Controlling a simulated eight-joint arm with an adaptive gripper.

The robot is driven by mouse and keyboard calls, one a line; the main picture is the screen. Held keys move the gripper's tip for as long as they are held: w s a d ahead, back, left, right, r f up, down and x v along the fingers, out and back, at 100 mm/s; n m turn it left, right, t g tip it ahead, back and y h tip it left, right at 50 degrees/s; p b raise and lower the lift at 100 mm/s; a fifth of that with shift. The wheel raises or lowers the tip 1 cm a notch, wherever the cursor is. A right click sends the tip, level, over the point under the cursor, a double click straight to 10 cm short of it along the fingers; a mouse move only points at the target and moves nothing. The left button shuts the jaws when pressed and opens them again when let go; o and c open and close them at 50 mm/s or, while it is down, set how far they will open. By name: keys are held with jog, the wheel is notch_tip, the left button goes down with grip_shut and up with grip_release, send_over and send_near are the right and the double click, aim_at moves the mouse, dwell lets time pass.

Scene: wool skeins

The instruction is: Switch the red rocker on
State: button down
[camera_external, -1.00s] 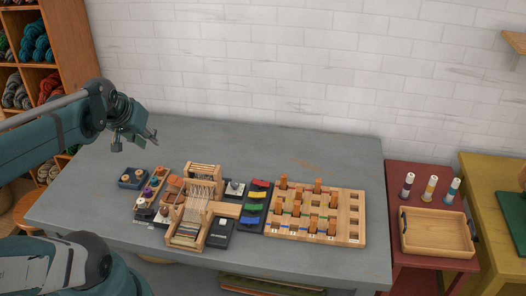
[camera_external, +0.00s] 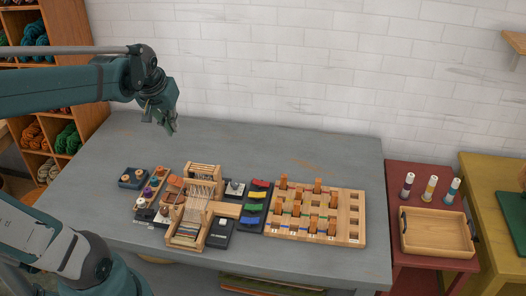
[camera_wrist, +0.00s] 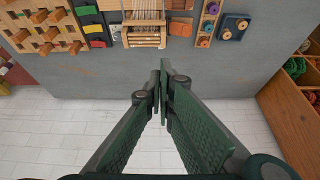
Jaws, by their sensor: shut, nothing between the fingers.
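The red rocker (camera_external: 260,183) is at the far end of a dark panel (camera_external: 243,229) on the grey table. Yellow, green and blue rockers sit in the same row, nearer the front. In the wrist view the red rocker (camera_wrist: 98,43) shows at the upper left, on the panel's lower end. Whether it is on or off is too small to tell. My gripper (camera_external: 172,130) is shut and empty, in the air over the back left of the table, well apart from the rocker. In the wrist view its fingertips (camera_wrist: 160,78) meet over the table's wall-side edge.
A small loom (camera_external: 190,228) stands left of the panel, beside knobs and a small dark box (camera_external: 132,179). A wooden board (camera_external: 352,215) with several pegs lies right of it. The back of the table is clear. A white brick wall stands behind.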

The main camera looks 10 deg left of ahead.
jog(key=w+d+f+g, duration=0.1)
jog(key=w+d+f, duration=0.1)
jog(key=w+d, duration=0.35)
jog(key=g+y, duration=0.3)
jog(key=g, duration=0.1)
send_over(256, 182)
jog(key=d, duration=0.3)
notch_tip(256, 182, down, 15)
jog(key=shift+s+d+f+y, duration=0.1)
jog(key=shift+d+f+y, duration=0.2)
jog(key=shift+d+f, duration=0.4)
jog(key=shift+f, duration=0.1)
jog(key=b+x, duration=0.1)
jog(key=x, duration=1.2)
jog(key=shift+a+f, duration=0.15)
jog(key=shift+f, duration=0.15)
jog(key=shift+a+f+b, duration=0.1)
jog(key=shift+b, duration=0.2)
